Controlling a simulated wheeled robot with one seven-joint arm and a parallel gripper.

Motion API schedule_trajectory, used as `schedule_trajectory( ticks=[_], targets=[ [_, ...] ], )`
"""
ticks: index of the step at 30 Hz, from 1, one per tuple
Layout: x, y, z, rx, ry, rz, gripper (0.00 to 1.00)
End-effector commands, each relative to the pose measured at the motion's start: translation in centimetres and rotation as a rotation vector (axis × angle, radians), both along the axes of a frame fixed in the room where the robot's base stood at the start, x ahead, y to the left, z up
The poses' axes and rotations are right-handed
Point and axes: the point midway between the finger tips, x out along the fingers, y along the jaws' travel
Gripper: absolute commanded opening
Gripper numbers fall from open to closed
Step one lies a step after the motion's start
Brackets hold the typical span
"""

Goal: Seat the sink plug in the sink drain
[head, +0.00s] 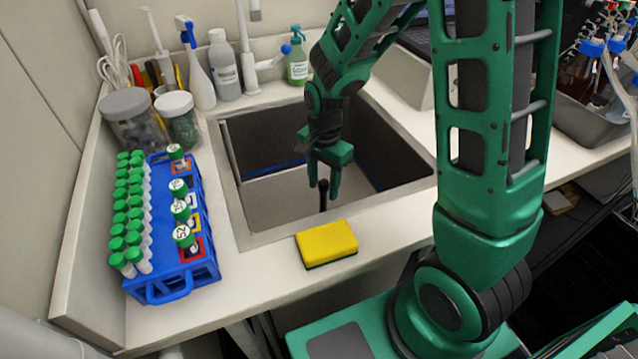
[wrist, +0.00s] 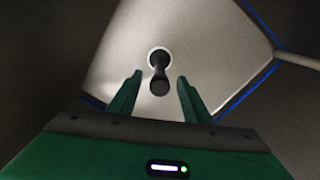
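The sink plug (wrist: 159,84) is a black stem with a round knob. In the wrist view it rises from a dark base inside a pale ring, likely the sink drain (wrist: 151,52), on the sink floor. I cannot tell how deep the plug sits. In the head view the plug's dark stem (head: 323,196) shows just below my gripper (head: 324,188). The gripper points down inside the sink (head: 270,200). In the wrist view its two green fingers (wrist: 160,76) are apart, one on each side of the knob, with gaps to both. Nothing is gripped.
A yellow sponge (head: 327,243) lies on the front counter edge. A blue rack (head: 175,262) with green-capped tubes stands at left. Jars (head: 130,115), bottles (head: 224,65) and a soap dispenser (head: 297,68) line the back. The sink walls surround my gripper.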

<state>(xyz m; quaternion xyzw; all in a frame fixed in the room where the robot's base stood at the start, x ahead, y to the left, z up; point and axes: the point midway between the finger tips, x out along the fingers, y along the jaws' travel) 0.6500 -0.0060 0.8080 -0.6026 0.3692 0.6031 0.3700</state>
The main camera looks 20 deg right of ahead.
Motion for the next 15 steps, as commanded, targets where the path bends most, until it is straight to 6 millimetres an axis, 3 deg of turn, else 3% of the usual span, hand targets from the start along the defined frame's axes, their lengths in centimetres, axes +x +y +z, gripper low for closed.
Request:
schedule_trajectory(
  ticks=[8, 15],
  targets=[
    [0.0, 0.0, 0.4, 0.0, 0.0, 0.0, 0.45],
    [0.2, 0.0, 3.9, 0.001, -0.005, 0.0, 0.45]
  ],
)
